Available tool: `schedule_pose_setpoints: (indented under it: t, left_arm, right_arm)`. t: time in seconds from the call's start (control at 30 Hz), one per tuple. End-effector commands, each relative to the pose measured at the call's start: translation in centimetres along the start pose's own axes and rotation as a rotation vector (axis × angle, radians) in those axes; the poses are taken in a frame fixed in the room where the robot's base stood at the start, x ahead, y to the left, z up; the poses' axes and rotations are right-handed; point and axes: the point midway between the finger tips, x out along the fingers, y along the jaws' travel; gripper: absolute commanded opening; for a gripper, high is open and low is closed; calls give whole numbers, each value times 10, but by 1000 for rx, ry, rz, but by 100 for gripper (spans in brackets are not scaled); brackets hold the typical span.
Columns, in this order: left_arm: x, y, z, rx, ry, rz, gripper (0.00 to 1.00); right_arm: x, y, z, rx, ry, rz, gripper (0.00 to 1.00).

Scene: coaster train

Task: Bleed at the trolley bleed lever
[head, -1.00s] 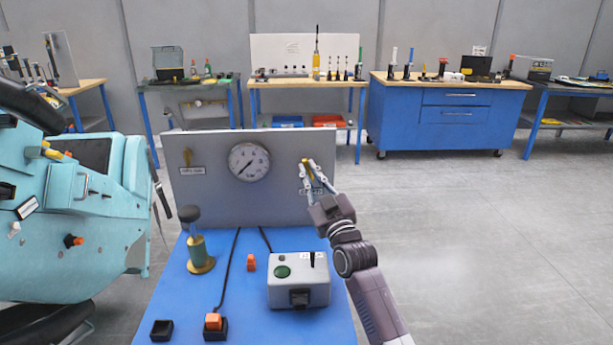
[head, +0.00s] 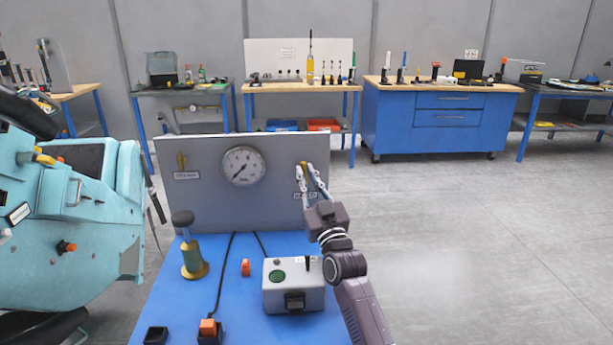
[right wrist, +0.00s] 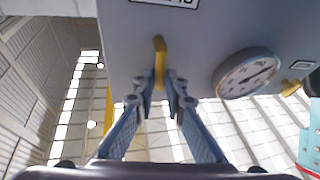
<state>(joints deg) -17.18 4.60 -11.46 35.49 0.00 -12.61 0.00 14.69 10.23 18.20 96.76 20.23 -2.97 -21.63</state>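A grey panel (head: 215,205) stands upright on the blue trolley top (head: 230,325). It carries a yellow lever (head: 181,160) on the left, a round gauge (head: 243,165) in the middle and another yellow lever (right wrist: 160,62) on the right. I cannot read which label says bleed. My right gripper (head: 311,172) is at the right-hand lever. In the right wrist view the two fingers (right wrist: 160,92) are apart, on either side of the lever's end, with small gaps showing. The gripper partly hides this lever in the head view. My left gripper is not in view.
A turquoise machine (head: 75,220) is close on the left. Benches line the back wall. The floor at right is clear.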

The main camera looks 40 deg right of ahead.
Motion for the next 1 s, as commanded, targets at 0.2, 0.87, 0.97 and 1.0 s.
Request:
schedule_pose_setpoints:
  t: [0.2, 0.87, 0.97, 1.0]
  left_arm:
    - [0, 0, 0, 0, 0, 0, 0]
    - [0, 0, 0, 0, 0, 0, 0]
    - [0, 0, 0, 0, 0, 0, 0]
    - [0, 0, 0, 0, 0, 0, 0]
  right_arm:
    - [0, 0, 0, -1, 0, 0, 27]
    - [-73, 1, -7, -2, -2, 0, 27]
    - [-95, 2, -15, -1, -2, 0, 27]
    - [-103, 2, -19, -1, -2, 0, 27]
